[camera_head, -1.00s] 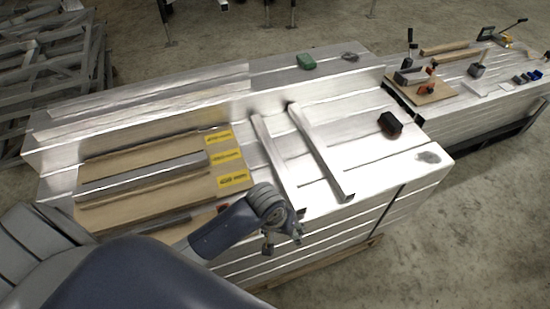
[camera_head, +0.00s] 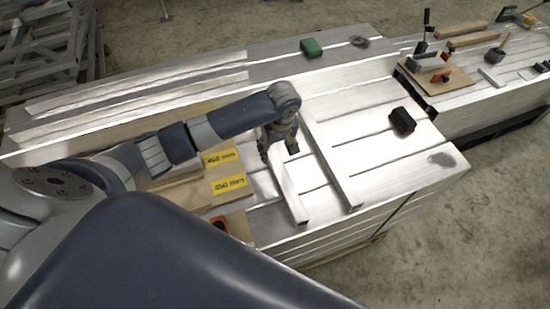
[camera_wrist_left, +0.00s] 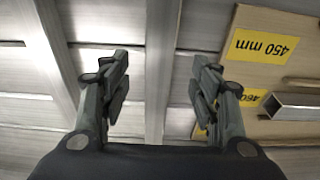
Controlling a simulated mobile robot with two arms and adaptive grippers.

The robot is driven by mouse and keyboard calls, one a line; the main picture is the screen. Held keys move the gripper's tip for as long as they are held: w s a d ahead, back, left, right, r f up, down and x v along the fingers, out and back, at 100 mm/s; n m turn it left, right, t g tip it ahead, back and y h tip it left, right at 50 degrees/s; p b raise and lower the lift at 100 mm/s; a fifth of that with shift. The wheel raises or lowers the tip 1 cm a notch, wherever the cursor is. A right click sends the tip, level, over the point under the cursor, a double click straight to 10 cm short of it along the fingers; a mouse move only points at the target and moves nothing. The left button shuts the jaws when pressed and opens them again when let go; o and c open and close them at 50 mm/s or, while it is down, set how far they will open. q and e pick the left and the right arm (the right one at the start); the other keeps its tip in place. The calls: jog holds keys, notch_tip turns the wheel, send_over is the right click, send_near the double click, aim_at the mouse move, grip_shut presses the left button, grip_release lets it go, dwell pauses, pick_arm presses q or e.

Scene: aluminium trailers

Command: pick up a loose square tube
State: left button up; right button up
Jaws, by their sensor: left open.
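Two loose square tubes lie side by side on the aluminium bench top: a left one (camera_head: 287,188) and a right one (camera_head: 330,165). My left gripper (camera_head: 279,153) points down over the left tube and hides its far part. In the left wrist view the gripper (camera_wrist_left: 160,62) is open and empty. The left tube (camera_wrist_left: 160,80) runs between its two fingers in that picture, with a gap on each side; I cannot tell the height left above it. The right tube (camera_wrist_left: 58,45) runs past the left finger. My right gripper is not in view.
Left of the tubes is a wooden board with yellow length labels (camera_head: 229,184), partly behind my arm; a short tube end (camera_wrist_left: 292,106) lies there. A black block (camera_head: 402,121) sits right, a green block (camera_head: 311,47) at the back. A second bench (camera_head: 470,105) holds tools.

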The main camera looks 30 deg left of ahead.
aim_at(275, 158)
pick_arm(q)
notch_tip(275, 158, down, 2)
jog(key=shift+w+a, duration=0.1)
jog(key=shift+w, duration=0.05)
jog(key=shift+a+f, duration=0.1)
jog(key=shift+f, duration=0.25)
jog(key=f, duration=0.3)
jog(key=shift+w+a+f, duration=0.25)
jog(key=shift+w+f, duration=0.1)
jog(key=shift+f, duration=0.45)
jog(key=shift+c, duration=1.4)
jog(key=c, duration=0.9)
grip_shut()
jog(key=shift+a+r, duration=0.1)
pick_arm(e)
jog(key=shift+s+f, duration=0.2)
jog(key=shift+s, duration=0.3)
